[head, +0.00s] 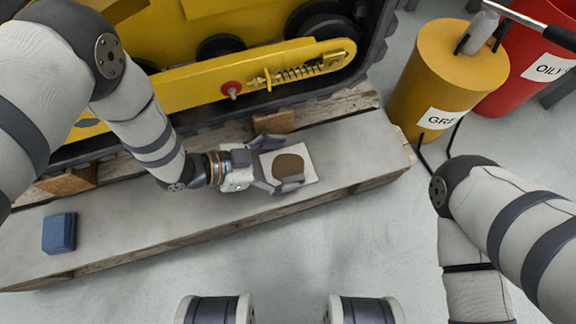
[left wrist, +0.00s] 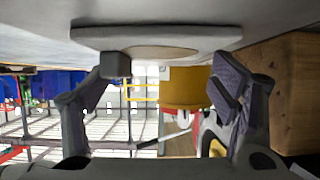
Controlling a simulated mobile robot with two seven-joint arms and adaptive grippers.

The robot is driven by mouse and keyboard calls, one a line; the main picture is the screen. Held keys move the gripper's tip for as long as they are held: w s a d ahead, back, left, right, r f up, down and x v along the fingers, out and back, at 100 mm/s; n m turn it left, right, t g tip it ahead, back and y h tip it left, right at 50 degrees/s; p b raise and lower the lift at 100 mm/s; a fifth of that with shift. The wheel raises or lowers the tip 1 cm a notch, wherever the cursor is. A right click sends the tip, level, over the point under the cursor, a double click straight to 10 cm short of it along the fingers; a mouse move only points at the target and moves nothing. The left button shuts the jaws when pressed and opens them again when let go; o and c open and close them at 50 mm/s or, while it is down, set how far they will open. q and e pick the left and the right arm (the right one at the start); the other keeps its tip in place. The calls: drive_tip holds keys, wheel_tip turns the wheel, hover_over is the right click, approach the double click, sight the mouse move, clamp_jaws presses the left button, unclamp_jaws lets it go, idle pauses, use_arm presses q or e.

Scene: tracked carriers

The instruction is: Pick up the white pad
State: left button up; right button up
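The white pad (head: 309,172) lies flat on the grey plank top, with a round brown patch (head: 288,165) on its upper face. In the left wrist view the pad (left wrist: 155,32) shows edge-on near the top, spanning the gap between the fingers. My left gripper (head: 287,162) is open, with one finger at the pad's far side and the other over its near side. In the left wrist view the left gripper (left wrist: 172,75) has its fingers wide apart with nothing between them. Whether a finger touches the pad is unclear. My right arm is at the right; its gripper is out of view.
A wooden block (head: 274,121) stands just behind the pad, close to the far finger. A blue folded cloth or block (head: 59,233) lies at the plank's left end. The yellow tracked machine (head: 260,75) bounds the back. A yellow drum (head: 445,80) and red bin (head: 525,65) stand right.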

use_arm(q)
drive_tip(key=c, duration=0.3)
